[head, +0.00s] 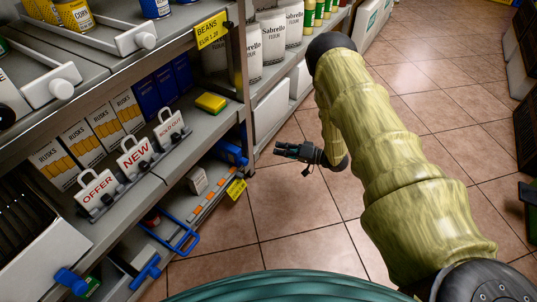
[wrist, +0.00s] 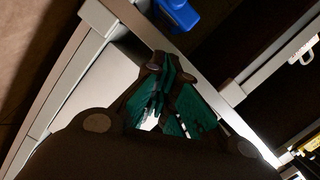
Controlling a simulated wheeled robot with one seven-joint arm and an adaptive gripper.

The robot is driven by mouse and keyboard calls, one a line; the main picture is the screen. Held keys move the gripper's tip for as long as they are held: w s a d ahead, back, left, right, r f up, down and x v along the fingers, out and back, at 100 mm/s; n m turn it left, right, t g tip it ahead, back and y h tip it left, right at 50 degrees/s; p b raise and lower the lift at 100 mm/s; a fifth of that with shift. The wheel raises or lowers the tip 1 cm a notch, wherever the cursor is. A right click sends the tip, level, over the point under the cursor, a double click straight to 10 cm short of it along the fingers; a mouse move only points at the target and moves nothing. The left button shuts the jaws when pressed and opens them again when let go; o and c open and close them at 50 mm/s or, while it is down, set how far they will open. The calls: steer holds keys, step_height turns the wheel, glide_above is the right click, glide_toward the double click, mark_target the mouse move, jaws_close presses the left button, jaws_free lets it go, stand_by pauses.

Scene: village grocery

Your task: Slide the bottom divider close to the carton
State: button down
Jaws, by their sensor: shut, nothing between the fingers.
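On the bottom shelf (head: 222,196) in the head view, a small pale carton (head: 196,180) stands toward the back. Nearer me, a blue-framed piece (head: 182,242), which looks like the bottom divider, sticks out at the shelf front. Another blue handle (head: 146,270) is closer still. My gripper (head: 278,150) is out over the aisle floor, right of the shelf and apart from both carton and divider. It is shut and empty. Its teal fingers also show in the wrist view (wrist: 166,103), with a blue piece (wrist: 178,12) beyond them; I cannot tell which part that is.
The shelf above holds rusks boxes (head: 85,146), a yellow sponge (head: 211,103) and sign holders (head: 136,158) along its edge. The tiled floor (head: 300,220) is clear.

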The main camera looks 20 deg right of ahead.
mark_target(251, 144)
steer(key=b+x, duration=0.4)
steer(key=x, duration=0.5)
steer(key=shift+w+a+f, duration=0.15)
steer(key=shift+a+f, duration=0.05)
steer(key=shift+a, duration=0.05)
steer(key=shift+s+a+f+b, duration=0.35)
steer(key=shift+s+a+b, duration=0.2)
steer(key=shift+a, duration=0.1)
steer(key=shift+s+a+f+b, duration=0.35)
steer(key=shift+s+a+b, duration=0.2)
steer(key=shift+s+a, duration=0.1)
